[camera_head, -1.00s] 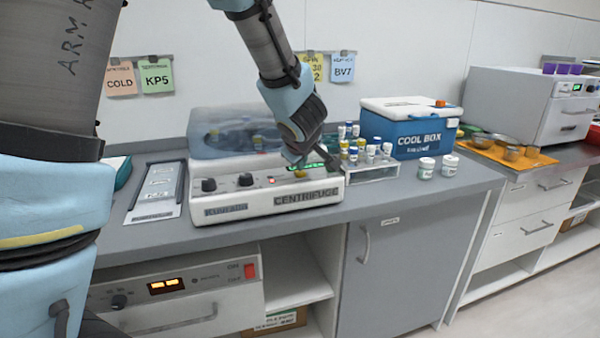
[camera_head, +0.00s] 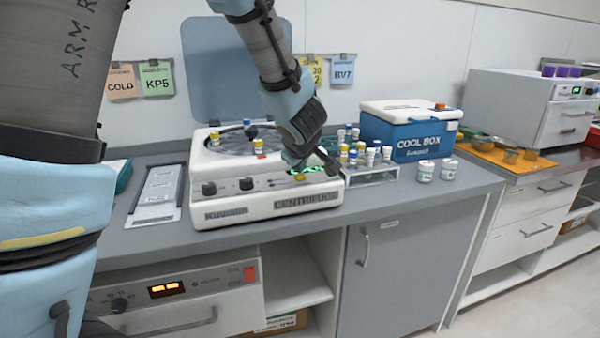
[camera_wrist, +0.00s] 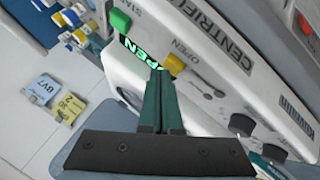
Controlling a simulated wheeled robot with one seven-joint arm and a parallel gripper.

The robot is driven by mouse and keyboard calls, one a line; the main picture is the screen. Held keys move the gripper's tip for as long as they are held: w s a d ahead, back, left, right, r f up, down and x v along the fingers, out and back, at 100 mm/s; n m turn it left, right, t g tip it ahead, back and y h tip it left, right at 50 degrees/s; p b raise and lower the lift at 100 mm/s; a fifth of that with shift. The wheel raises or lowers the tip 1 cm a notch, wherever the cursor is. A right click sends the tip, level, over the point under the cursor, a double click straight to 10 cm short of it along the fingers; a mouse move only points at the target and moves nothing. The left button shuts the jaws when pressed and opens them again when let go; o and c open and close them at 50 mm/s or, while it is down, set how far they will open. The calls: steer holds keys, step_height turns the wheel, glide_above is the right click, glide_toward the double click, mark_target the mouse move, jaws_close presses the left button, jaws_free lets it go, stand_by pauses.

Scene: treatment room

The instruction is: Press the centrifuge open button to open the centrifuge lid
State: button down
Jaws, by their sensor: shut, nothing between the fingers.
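The white centrifuge (camera_head: 262,206) stands on the counter with its grey-blue lid (camera_head: 232,62) raised upright behind it. Its bowl shows several capped tubes. In the wrist view, the yellow open button (camera_wrist: 174,64) sits on the panel (camera_wrist: 205,82) beside a green display (camera_wrist: 145,55) reading OPEN, and a green start button (camera_wrist: 119,21) is further left. My gripper (camera_head: 328,165) is over the right end of the centrifuge panel. In the wrist view, the closed fingertips (camera_wrist: 160,73) are right at the yellow button; whether they touch it I cannot tell. The gripper is shut and empty.
A rack (camera_head: 372,175) with capped vials stands just right of the centrifuge, close to my gripper. A blue cool box (camera_head: 408,130) and two white jars (camera_head: 437,169) are further right. A grey tray (camera_head: 158,193) lies at left. The counter's front strip is clear.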

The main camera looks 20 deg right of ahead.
mark_target(300, 177)
steer(key=shift+r+p, duration=0.35)
steer(key=shift+r, duration=0.15)
step_height(300, 177, up, 5)
steer(key=p, duration=0.5)
steer(key=shift+w+a, duration=0.1)
stand_by(0.6)
steer(key=a+m, duration=0.1)
steer(key=a, duration=0.3)
steer(key=w+a+g, duration=0.1)
steer(key=a, duration=0.4)
steer(key=a+m+g, duration=0.1)
steer(key=a, duration=0.3)
steer(key=shift+w+a+f+m, duration=0.15)
steer(key=shift+w+f+m, duration=0.15)
steer(key=shift+f, duration=0.05)
steer(key=s+a+f+m+g+y, duration=0.1)
steer(key=s+a, duration=0.4)
steer(key=a, duration=0.6)
steer(key=s+a+f+m+g+y, duration=0.1)
steer(key=s+a, duration=0.5)
steer(key=a, duration=0.6)
steer(key=f+g+y, duration=0.1)
steer(key=g, duration=0.1)
steer(key=shift+s+m+g+y, duration=0.25)
steer(key=shift+m+g+y, duration=0.05)
steer(key=shift+g, duration=0.1)
